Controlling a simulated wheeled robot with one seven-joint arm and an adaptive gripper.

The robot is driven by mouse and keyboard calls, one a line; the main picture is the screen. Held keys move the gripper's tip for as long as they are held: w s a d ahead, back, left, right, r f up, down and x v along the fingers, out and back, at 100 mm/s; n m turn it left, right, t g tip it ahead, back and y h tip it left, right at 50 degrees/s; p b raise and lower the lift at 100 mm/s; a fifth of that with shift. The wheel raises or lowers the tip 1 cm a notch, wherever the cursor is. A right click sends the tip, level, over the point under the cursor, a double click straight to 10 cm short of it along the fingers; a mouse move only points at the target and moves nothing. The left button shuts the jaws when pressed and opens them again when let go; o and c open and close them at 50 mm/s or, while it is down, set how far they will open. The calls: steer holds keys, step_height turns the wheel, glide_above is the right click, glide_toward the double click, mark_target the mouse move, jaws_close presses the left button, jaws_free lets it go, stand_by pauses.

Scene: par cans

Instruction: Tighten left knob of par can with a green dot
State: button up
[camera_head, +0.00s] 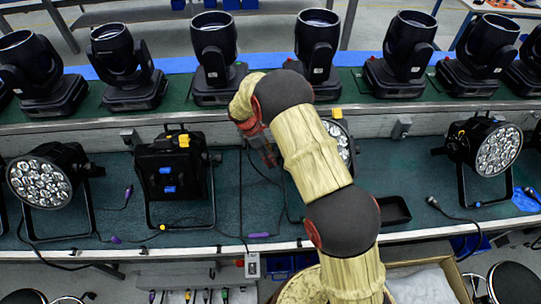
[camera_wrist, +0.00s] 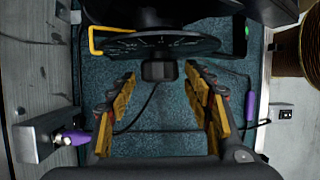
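My gripper (camera_wrist: 160,84) is open in the wrist view, with its yellow-padded fingers spread on both sides. A small black knob (camera_wrist: 159,71) shows between the fingertips, with gaps to either side; I cannot tell its depth relative to them. It sits at the edge of a dark disc with scale marks on a black par can (camera_wrist: 160,14). A small green mark (camera_wrist: 247,33) shows at that can's right. In the head view, my arm partly hides a par can (camera_head: 343,140) with a lit-looking lens face. My gripper (camera_head: 262,146) is mostly hidden there.
Other par cans stand on the teal bench at left (camera_head: 43,182), centre-left (camera_head: 172,170) and right (camera_head: 492,148). Several moving-head lights (camera_head: 214,50) line the raised shelf behind. Purple-ended cables (camera_wrist: 76,137) lie nearby. A black tray (camera_head: 396,213) sits right of my arm.

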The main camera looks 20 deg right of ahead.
steer(key=shift+c, duration=1.2)
steer(key=c, duration=0.8)
steer(key=shift+t+b, duration=0.3)
steer(key=shift+b, duration=0.4)
steer(key=shift+s+a+f+m+t+h+b, duration=0.2)
steer(key=shift+m+t+h+b, duration=0.35)
steer(key=shift+t+b, duration=2.85)
steer(key=shift+s+d+f+m+t+h+b, duration=0.2)
steer(key=shift+m+t+h+b, duration=0.5)
steer(key=shift+b, duration=5.25)
steer(key=shift+s+a+f+m+t+h+b, duration=0.15)
steer(key=shift+s+m+t+h+b, duration=0.2)
steer(key=shift+t+b, duration=3.15)
steer(key=shift+g+b, duration=1)
steer(key=shift+b, duration=0.15)
